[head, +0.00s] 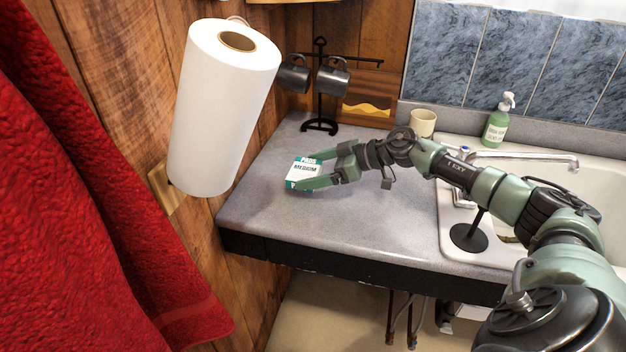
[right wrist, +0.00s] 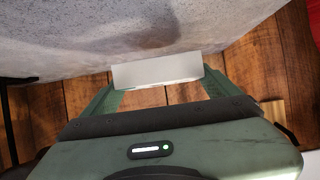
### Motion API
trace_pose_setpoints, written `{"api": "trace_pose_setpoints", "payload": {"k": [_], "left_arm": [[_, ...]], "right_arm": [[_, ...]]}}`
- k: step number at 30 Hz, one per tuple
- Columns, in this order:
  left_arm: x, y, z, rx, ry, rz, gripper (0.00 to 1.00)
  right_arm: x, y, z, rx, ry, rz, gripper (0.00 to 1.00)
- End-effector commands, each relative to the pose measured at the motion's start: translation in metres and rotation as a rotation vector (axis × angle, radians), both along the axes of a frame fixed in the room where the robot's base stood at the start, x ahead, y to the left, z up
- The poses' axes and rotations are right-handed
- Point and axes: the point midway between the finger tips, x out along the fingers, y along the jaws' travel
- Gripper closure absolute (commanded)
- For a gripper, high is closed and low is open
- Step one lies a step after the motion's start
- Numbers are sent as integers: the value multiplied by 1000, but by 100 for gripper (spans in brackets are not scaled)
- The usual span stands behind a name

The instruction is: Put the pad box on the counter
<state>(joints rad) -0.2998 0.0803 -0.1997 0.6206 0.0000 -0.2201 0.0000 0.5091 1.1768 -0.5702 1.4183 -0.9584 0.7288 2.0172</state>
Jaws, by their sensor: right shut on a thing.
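The pad box (head: 303,171) is a small white and teal box with "PADS MEDIUM" lettering. My right gripper (head: 325,170) is shut on it, with a finger on either side, over the left part of the grey counter (head: 375,225). In the right wrist view the box (right wrist: 157,71) shows as a pale face between the fingertips, by the counter surface (right wrist: 60,40). I cannot tell whether the box touches the counter or is just above it. My left gripper is not in view.
A paper towel roll (head: 222,105) hangs on the wooden wall at left, beside a red towel (head: 90,190). A black mug stand (head: 319,90), a cream cup (head: 422,123), a green soap bottle (head: 496,125) and the sink are behind and right. The counter's front left is clear.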

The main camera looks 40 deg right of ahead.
Motion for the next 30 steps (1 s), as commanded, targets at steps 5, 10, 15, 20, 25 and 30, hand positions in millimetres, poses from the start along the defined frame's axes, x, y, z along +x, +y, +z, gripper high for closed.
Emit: {"api": "trace_pose_setpoints", "payload": {"k": [5,10,15,20,25,30], "left_arm": [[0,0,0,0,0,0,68],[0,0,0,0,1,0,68],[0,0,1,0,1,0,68],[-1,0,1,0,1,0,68],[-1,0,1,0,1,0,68],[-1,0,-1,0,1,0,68]], "right_arm": [[0,1,-27,3,3,-1,50],[0,0,-32,0,0,0,50],[0,0,-32,0,0,0,50],[0,0,-35,0,1,0,0],[0,0,-35,0,2,0,0],[-2,-1,-31,-1,2,0,0]]}}
